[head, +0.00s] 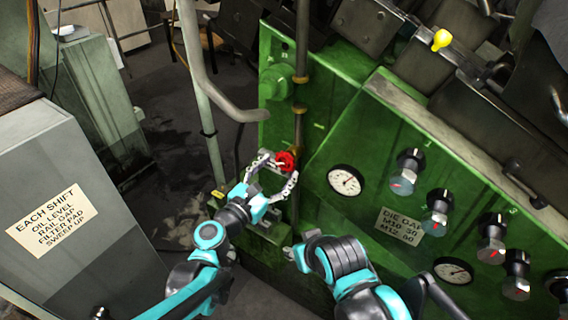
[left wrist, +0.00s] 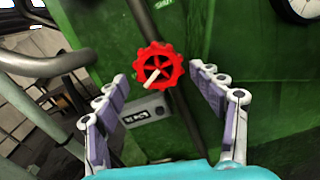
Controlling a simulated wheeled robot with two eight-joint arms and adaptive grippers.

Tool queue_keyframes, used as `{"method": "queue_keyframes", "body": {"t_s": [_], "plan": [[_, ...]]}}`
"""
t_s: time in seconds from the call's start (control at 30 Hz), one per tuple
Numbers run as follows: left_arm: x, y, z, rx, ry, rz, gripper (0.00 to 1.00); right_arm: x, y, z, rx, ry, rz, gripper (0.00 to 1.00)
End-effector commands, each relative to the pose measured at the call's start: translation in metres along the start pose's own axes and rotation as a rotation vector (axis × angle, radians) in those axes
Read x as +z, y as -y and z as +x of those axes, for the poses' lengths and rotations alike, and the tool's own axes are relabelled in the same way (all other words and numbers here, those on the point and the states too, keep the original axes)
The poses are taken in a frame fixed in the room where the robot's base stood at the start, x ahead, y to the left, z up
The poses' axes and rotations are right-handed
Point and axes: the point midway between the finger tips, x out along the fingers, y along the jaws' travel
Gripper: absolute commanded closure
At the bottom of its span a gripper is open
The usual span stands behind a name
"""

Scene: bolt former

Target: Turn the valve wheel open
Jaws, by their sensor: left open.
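The red valve wheel (head: 286,161) is small and scalloped, mounted on a pipe on the green machine's front. In the left wrist view the valve wheel (left wrist: 158,66) shows whole, with a pale pointer or stem at its middle. My left gripper (head: 279,168) is open with its fingers spread to either side of the wheel. In the left wrist view the left gripper (left wrist: 160,84) has the wheel between and just beyond its fingertips; I see no contact. My right arm is at the lower middle of the head view, its gripper (head: 291,253) partly seen, and its jaw state is unclear.
The green machine (head: 330,110) carries gauges (head: 346,181) and several black knobs (head: 408,171) right of the wheel. A grey bent pipe (head: 205,90) stands left of it. A grey cabinet (head: 40,180) with a sign is at far left. Dark floor lies between.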

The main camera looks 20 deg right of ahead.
Motion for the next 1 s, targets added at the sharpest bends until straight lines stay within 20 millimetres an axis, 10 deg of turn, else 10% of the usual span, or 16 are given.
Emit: {"method": "queue_keyframes", "body": {"t_s": [0.3,1.0], "plan": [[-0.001,-0.002,-0.04,0.003,-0.001,0.0,0.3,0.0,0.0,0.0,0.0,0.0,0.0,0.6],[-0.002,-0.005,-0.053,-0.004,-0.04,0.13,0.3,0.0,0.0,0.0,0.0,0.0,0.0,0.6]]}}
